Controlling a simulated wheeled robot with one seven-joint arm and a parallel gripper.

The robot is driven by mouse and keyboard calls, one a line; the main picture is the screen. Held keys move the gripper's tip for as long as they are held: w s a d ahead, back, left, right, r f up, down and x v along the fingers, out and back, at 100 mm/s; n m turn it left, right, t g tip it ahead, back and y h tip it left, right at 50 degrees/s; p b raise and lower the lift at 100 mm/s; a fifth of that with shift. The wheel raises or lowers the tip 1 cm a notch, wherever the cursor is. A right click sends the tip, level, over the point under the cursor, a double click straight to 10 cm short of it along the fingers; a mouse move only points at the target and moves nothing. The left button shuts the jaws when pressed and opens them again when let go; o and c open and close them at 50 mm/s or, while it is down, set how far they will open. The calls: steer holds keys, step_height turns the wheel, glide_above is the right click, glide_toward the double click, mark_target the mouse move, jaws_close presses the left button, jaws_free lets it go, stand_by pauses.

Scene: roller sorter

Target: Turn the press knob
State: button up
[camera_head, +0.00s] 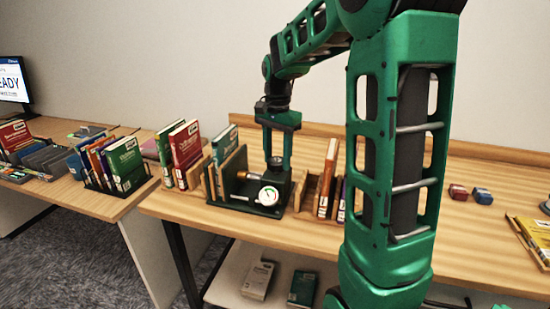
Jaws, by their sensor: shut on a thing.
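The press (228,196) is a small dark device with a round white-faced gauge (268,195) at its front right. It stands on the wooden table between book holders. My gripper (277,160) points straight down over the back of the press, its two green fingers closed around the press knob (276,163). The knob is small and dark and mostly hidden between the fingertips. A short brown and brass cylinder (250,176) lies on its side at the press, just in front of the fingers.
Upright books (185,150) in a wooden holder stand left of the press, and more books (328,180) stand close on its right. Two small red and blue objects (470,194) lie farther right. A lower shelf (235,272) holds two books. My arm hides part of the table.

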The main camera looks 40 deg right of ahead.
mark_target(275, 159)
steer(key=o, duration=1.1)
steer(key=shift+w+a+r, duration=0.1)
steer(key=shift+w+a, duration=0.15)
steer(key=shift+c, duration=0.2)
steer(key=shift+s+d, duration=0.1)
step_height(275, 159, up, 11)
steer(key=shift+f, duration=0.2)
